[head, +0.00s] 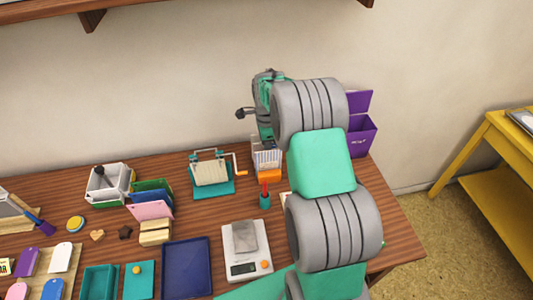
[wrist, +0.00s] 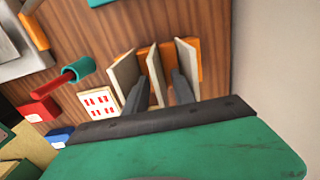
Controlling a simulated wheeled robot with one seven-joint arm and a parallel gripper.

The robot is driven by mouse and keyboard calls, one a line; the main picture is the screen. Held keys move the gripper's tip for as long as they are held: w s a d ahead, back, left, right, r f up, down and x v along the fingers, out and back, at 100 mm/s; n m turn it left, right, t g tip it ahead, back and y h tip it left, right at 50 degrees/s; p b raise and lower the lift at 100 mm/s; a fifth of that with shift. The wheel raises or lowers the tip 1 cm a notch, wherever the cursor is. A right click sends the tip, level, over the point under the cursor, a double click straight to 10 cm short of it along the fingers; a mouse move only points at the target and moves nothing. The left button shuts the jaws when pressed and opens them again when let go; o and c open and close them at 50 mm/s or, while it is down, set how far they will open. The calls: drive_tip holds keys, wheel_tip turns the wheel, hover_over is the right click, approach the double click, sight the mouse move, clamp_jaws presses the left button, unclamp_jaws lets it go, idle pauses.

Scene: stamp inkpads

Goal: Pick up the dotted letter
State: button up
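My gripper (wrist: 159,80) is open in the wrist view, its two dark fingers apart. Three thin beige upright panels stand in a row near the fingertips, a left one (wrist: 122,72), a middle one (wrist: 155,68) and a right one (wrist: 187,60), with orange parts (wrist: 142,53) among them. The middle panel is between the fingers; I cannot tell whether they touch it. No dots show on these panels, so I cannot tell which is the dotted letter. A white card with several red marks (wrist: 98,102) lies to their left.
A teal holder (wrist: 84,67) with a red-handled tool and a red block (wrist: 38,109) are left of the panels. The wall is close on the right. In the head view, a scale (head: 246,250) and a purple box (head: 362,138) flank my arm.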

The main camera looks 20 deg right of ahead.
wheel_tip(320, 180, down, 2)
drive_tip(key=shift+f, duration=0.15)
drive_tip(key=shift+c, duration=0.4)
clamp_jaws()
